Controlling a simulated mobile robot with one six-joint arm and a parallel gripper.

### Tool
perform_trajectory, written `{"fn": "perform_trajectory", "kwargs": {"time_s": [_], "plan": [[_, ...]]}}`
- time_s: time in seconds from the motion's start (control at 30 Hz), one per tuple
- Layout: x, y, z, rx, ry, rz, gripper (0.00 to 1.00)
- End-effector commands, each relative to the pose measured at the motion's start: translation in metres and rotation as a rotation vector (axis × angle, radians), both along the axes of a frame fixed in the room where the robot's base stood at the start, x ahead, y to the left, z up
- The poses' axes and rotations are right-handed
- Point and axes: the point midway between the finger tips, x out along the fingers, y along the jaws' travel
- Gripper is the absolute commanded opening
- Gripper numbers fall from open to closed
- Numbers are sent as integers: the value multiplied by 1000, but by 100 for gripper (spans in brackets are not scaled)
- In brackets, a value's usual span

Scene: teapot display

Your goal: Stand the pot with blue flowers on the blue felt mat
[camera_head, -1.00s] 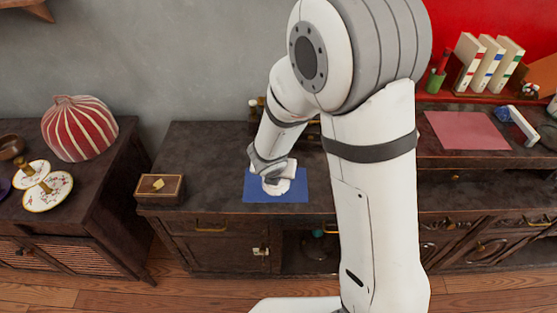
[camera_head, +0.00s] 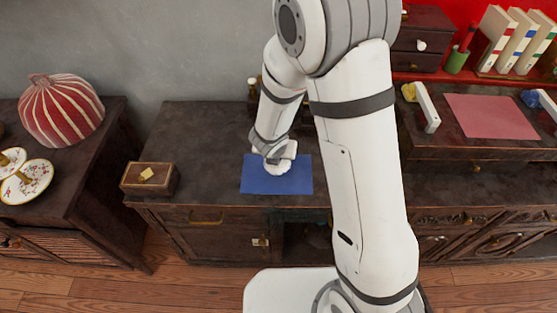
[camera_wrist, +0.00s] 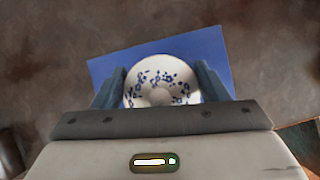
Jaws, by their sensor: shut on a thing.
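The pot with blue flowers (camera_wrist: 160,80) is white and round, with a knobbed lid, seen from above in the wrist view. My gripper (camera_wrist: 160,88) is shut on it, one finger on each side. In the head view the pot (camera_head: 278,168) shows as a small white shape under my gripper (camera_head: 274,155), partly hidden by it. The blue felt mat (camera_head: 262,186) lies flat on the dark cabinet, and the pot is over its back middle part. The mat also shows behind the pot in the wrist view (camera_wrist: 209,46). I cannot tell whether the pot touches the mat.
A small wooden box (camera_head: 150,178) stands left of the mat on the dark cabinet (camera_head: 200,130). A red striped dome (camera_head: 60,110) and floral plates (camera_head: 27,182) are further left. A pink mat (camera_head: 492,116) lies at the right, near several books (camera_head: 515,42). My arm hides the middle.

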Motion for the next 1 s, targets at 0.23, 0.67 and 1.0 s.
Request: {"fn": "perform_trajectory", "kwargs": {"time_s": [0.23, 0.67, 1.0], "plan": [[0, 1, -19, 1, 0, 3, 39], [-1, 2, -21, 0, 1, 4, 78], [-1, 2, -21, 0, 1, 4, 89]]}}
